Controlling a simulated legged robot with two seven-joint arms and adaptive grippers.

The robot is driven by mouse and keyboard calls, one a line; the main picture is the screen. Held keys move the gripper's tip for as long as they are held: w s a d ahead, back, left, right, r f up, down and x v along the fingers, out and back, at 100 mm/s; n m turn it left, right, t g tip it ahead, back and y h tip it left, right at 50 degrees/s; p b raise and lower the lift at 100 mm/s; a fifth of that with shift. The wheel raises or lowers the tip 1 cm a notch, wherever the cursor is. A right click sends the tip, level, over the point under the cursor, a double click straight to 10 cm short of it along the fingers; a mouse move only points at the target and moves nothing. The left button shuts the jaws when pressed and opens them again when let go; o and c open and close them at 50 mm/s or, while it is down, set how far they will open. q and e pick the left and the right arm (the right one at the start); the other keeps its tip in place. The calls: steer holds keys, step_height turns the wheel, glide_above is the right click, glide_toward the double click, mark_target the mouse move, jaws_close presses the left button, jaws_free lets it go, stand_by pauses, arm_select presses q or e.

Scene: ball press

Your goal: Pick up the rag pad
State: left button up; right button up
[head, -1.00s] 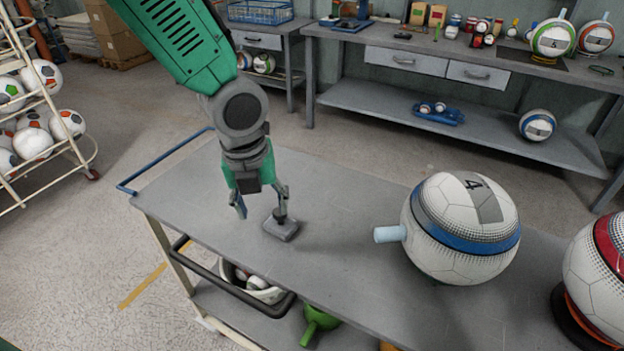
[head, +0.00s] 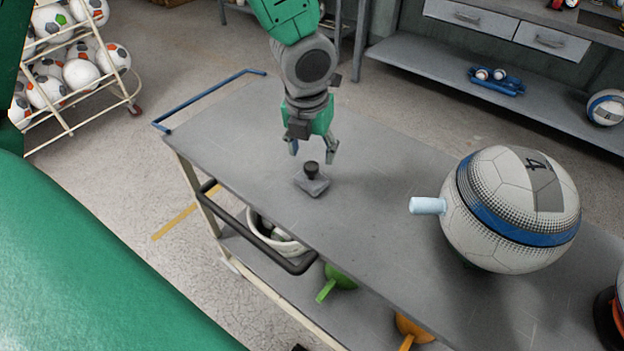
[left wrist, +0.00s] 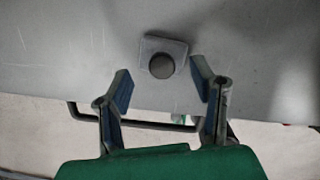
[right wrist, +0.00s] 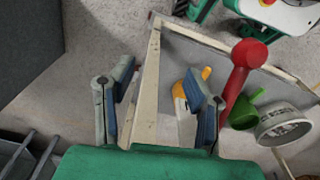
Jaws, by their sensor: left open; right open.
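The rag pad (head: 312,184) is a small grey block with a dark round knob on top. It lies flat on the grey cart top (head: 390,240). My left gripper (head: 313,155) is open and empty above and just behind the pad. In the left wrist view the pad (left wrist: 163,57) lies just beyond the two open fingertips (left wrist: 160,82), with its knob roughly centred between them. The fingers do not appear to touch it. My right gripper (right wrist: 160,85) is open and empty, away from the pad, beside the cart's lower level.
A white ball with a blue band and pale nozzle (head: 510,210) stands right of the pad. A blue rail (head: 208,100) and a dark handle (head: 255,235) edge the cart. A bucket (head: 275,235) and green item (head: 337,280) sit below. A red tool (right wrist: 240,75) is near my right gripper.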

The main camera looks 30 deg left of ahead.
mark_target(311, 165)
arm_select(q)
step_height(311, 165, down, 4)
steer(key=shift+f+b, duration=0.25)
steer(key=shift+b, duration=0.3)
steer(key=shift+s+r, duration=0.1)
steer(key=shift+c, duration=1.3)
jaws_close()
step_height(311, 165, up, 10)
steer(key=p, duration=0.3)
